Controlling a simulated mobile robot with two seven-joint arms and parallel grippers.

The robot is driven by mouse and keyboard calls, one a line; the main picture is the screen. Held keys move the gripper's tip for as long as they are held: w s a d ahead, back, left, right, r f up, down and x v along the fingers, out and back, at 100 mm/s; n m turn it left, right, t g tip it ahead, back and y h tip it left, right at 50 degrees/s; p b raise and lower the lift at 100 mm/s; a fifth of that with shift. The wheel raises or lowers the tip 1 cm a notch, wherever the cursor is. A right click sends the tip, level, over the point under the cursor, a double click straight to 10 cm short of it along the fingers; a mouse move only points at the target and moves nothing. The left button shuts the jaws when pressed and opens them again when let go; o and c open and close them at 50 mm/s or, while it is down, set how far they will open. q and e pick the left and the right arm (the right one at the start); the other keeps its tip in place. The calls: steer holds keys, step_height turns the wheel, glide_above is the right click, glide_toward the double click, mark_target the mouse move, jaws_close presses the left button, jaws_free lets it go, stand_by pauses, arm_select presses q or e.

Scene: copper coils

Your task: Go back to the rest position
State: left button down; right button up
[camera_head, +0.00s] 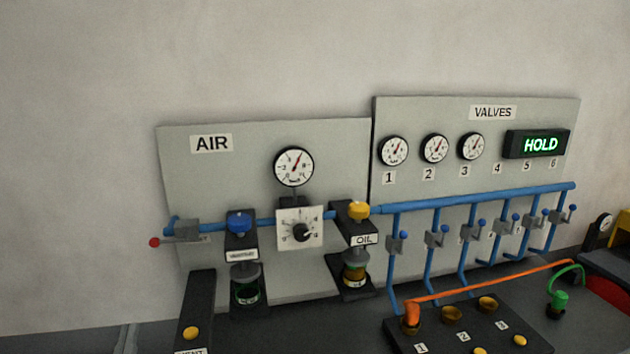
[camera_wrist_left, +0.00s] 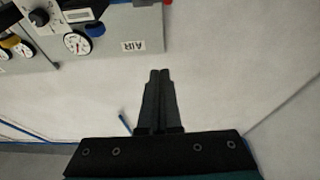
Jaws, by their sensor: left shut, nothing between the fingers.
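My left gripper (camera_wrist_left: 158,74) shows in the left wrist view. Its two dark fingers are together, with nothing between them. They point towards a pale, bare wall, apart from the panel. The AIR panel (camera_wrist_left: 118,30) appears upside down at the top left of that view. In the head view I make out neither gripper clearly. My right gripper is in neither view.
In the head view, the AIR panel (camera_head: 240,165) carries a gauge (camera_head: 293,166), a knob and a blue pipe. The VALVES panel (camera_head: 450,112) has several gauges, a HOLD display (camera_head: 540,145) and blue pipes. A dark block (camera_head: 440,330) with several sockets and an orange hose stands in front.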

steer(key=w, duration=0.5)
arm_select(q)
steer(key=s+d+f+m+g+h, duration=0.3)
steer(key=d+f+g+h, duration=0.2)
steer(key=d+f+g, duration=0.5)
steer(key=s+d+f+m+g, duration=0.1)
steer(key=s+f+g, duration=0.15)
steer(key=s, duration=0.35)
steer(key=s+d+f+g, duration=0.1)
steer(key=s+g, duration=0.2)
steer(key=s, duration=0.3)
steer(key=s+d+f+m+g, duration=0.1)
steer(key=s+d+f+g, duration=0.1)
steer(key=s, duration=0.4)
step_height(320, 180, down, 29)
steer(key=s+g+b, duration=0.1)
steer(key=b, duration=0.7)
steer(key=s+a+f+g+b, duration=0.1)
steer(key=s+f+b, duration=0.3)
steer(key=s+f, duration=0.4)
steer(key=s+a+f+b, duration=0.2)
steer(key=s+f+b, duration=0.3)
steer(key=f, duration=1)
steer(key=s, duration=0.3)
steer(key=shift+f+g, duration=0.35)
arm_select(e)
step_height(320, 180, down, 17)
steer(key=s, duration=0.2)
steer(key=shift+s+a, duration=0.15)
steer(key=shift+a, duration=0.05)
